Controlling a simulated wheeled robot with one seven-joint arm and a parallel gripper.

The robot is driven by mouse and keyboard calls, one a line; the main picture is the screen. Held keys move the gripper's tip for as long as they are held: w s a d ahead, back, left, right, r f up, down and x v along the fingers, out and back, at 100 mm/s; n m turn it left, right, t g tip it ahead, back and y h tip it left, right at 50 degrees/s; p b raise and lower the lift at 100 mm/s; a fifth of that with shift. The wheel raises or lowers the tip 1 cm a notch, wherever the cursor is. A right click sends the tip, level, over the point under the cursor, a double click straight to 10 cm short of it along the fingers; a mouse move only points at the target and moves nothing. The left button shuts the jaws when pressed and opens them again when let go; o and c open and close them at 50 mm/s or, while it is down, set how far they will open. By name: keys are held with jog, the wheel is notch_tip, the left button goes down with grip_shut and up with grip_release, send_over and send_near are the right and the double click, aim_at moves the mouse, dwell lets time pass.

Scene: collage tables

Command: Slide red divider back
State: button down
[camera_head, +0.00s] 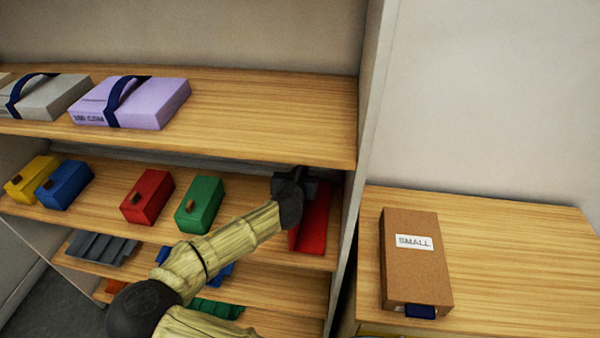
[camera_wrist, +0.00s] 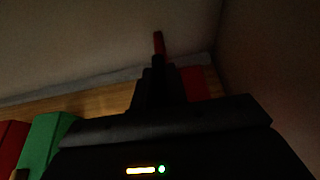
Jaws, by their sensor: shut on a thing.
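The red divider (camera_head: 315,222) stands on the middle shelf at its right end, near the shelf unit's right side wall. My gripper (camera_head: 292,180) is at the divider, just under the upper shelf, and is shut on it. In the wrist view the divider's thin red upright edge (camera_wrist: 158,44) shows between the dark fingers, and a red flat part (camera_wrist: 195,83) shows to their right. My gripper and wrist hide part of the divider in both views.
On the same shelf, left of the divider, stand a green box (camera_head: 199,204), a red box (camera_head: 147,196), a blue box (camera_head: 64,184) and a yellow box (camera_head: 32,179). The upper shelf (camera_head: 270,115) is close above my gripper. A cardboard box marked SMALL (camera_head: 415,265) lies on the right table.

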jog(key=c, duration=1.4)
grip_release()
jog(key=shift+s, duration=0.1)
jog(key=p+v, duration=0.8)
jog(key=v, duration=0.9)
jog(key=shift+s, duration=0.1)
